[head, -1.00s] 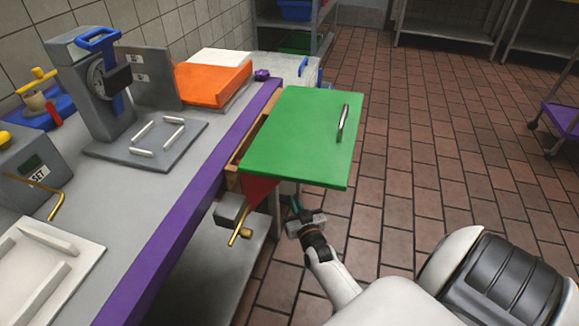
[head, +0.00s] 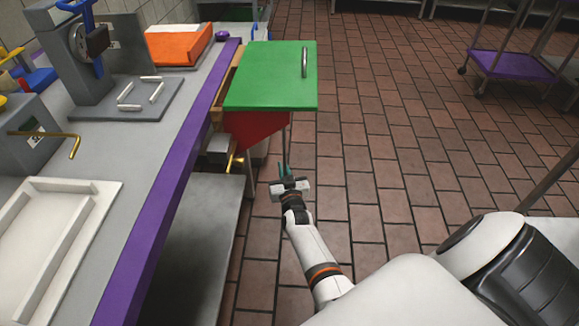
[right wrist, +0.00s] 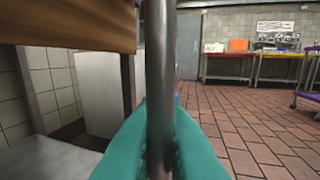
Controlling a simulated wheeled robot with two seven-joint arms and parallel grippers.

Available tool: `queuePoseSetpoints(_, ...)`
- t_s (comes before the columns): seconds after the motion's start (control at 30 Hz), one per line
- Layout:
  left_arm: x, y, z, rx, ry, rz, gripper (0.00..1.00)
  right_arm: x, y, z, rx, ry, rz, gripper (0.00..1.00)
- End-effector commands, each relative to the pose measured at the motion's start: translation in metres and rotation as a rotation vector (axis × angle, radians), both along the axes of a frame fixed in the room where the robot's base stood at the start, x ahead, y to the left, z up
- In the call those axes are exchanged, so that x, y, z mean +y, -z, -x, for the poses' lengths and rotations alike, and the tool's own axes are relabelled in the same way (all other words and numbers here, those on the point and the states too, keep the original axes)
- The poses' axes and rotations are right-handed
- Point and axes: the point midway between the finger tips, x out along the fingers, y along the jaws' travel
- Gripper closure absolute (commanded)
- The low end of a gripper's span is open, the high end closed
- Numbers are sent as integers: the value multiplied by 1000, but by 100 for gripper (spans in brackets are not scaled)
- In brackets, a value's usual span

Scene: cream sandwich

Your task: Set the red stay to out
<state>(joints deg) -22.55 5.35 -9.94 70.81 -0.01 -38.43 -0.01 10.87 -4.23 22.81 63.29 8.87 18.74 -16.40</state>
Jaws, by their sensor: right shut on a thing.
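The red stay (head: 252,128) is a red plate directly under the green flap (head: 270,80) at the bench's right edge; the flap hides its top. A thin grey metal bar (head: 291,135) stands upright at the red plate's outer end. My right gripper (head: 284,172) is below the flap, with its teal fingers pointing away from me. In the right wrist view it is shut around the upright metal bar (right wrist: 160,80). Whether the bar joins the red stay is not clear. My left gripper is not in view.
A grey block with a brass handle (head: 234,162) sits on the bench side, left of my gripper. The purple-edged bench (head: 165,180) runs along the left, with a lower shelf (head: 195,235). The tiled floor (head: 390,170) to the right is clear; a purple cart (head: 512,66) stands far right.

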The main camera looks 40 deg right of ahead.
Motion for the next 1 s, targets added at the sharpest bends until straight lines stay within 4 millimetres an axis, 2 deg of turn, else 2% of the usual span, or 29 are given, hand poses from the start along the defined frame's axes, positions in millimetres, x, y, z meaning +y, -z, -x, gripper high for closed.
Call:
queuePoseSetpoints(0.03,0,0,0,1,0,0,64,-6,-1,2,-4,10,4,100)
queuePoseSetpoints(0.57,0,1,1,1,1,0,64,-7,-1,2,-5,11,7,100)
queuePoseSetpoints(0.6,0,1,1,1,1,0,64,-7,-1,2,-5,11,7,88)
queuePoseSetpoints(0.7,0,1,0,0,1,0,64,-7,-1,2,-4,11,6,72)
queuePoseSetpoints(1.0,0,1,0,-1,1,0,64,-4,-1,1,-3,7,4,70)
